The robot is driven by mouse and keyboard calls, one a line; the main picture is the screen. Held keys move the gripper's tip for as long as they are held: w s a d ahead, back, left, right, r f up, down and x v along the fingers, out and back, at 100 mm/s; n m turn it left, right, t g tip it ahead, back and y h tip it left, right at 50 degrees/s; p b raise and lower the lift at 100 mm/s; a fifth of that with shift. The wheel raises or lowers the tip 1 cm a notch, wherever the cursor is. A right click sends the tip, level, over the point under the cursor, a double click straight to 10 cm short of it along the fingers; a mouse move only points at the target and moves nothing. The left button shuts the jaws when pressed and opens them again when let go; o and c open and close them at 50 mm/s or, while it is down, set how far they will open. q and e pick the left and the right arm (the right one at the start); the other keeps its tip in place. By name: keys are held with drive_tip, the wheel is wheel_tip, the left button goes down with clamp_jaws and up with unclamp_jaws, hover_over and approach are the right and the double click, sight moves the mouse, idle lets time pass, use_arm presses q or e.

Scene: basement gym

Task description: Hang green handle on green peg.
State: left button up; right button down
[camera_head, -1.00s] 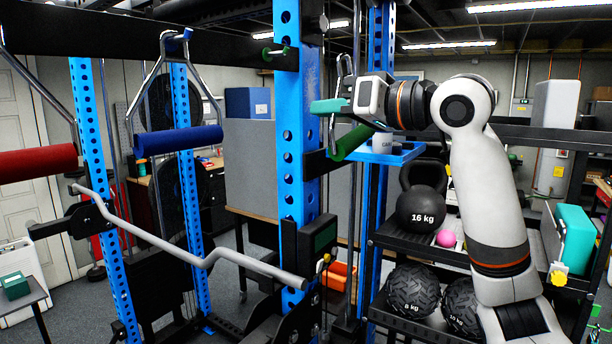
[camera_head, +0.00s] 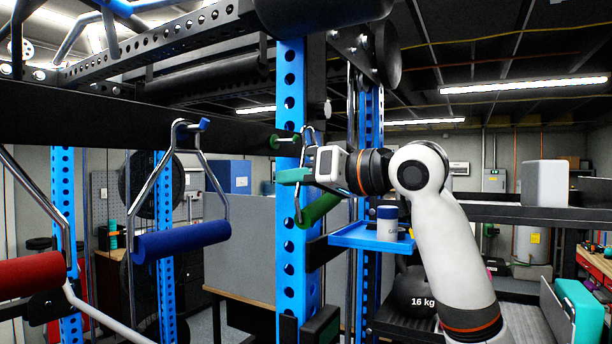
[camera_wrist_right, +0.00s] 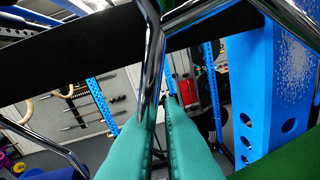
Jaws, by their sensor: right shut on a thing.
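The green handle has a chrome frame and a green grip (camera_head: 318,208). My right gripper (camera_head: 295,176), with teal fingers, is shut on the frame's chrome side bar and holds the handle up in front of the blue upright. The fingers also show closed around the bar in the right wrist view (camera_wrist_right: 160,135). The green peg (camera_head: 284,141) sticks out of the black crossbar to the left of the frame's top. The frame's top is about level with the peg or slightly above; I cannot tell whether they touch. My left gripper is out of view.
A blue handle (camera_head: 182,240) hangs from a blue-tipped peg on the crossbar (camera_head: 90,122), left of the green peg. A red handle (camera_head: 30,272) is at far left. The blue upright (camera_head: 290,255) stands close behind my gripper. A blue tray (camera_head: 356,236) holds a can.

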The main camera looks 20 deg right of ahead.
drive_tip(key=p+x, duration=0.1)
drive_tip(key=x, duration=0.4)
drive_tip(key=shift+a+f, duration=0.2)
drive_tip(key=shift+a, duration=0.1)
idle(0.5)
idle(0.5)
drive_tip(key=c, duration=1.5)
unclamp_jaws()
drive_tip(key=shift+f, duration=0.1)
